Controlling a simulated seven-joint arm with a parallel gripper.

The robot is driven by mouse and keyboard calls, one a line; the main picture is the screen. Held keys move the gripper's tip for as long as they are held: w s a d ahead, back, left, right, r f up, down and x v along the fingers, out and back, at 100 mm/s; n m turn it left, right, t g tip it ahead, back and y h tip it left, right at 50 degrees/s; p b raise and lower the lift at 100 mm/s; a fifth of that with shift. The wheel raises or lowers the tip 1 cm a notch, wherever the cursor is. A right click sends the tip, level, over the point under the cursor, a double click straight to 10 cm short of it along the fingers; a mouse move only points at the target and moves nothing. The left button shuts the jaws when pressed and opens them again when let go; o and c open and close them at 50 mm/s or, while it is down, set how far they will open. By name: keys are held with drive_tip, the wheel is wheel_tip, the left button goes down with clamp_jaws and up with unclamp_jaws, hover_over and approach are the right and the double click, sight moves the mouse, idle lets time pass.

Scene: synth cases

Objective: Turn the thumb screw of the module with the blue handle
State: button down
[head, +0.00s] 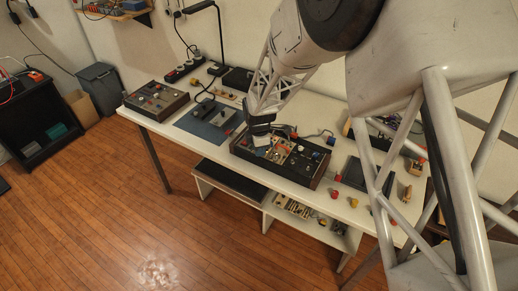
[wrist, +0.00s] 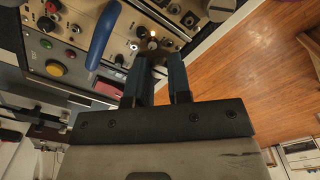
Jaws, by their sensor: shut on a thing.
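The blue handle (wrist: 103,35) shows in the wrist view as a long bar standing off a light metal panel, left of my fingers. The panel of its module (wrist: 125,42) carries knobs and sockets. My gripper (wrist: 157,58) has its two dark fingers closed around a small thumb screw (wrist: 152,46) at the panel's edge; the fingertips partly hide it. In the head view, my gripper (head: 261,130) is down at the dark-framed rack of modules (head: 283,158) on the table. My arm and gripper hide part of the rack there.
The white table (head: 315,185) also holds a second wooden-sided console (head: 156,100), a blue mat (head: 205,128) and small loose parts at the right. Wooden floor lies in front.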

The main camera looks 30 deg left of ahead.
drive_tip(key=c, duration=1)
unclamp_jaws()
drive_tip(key=shift+c, duration=0.2)
drive_tip(key=shift+r, duration=3.95)
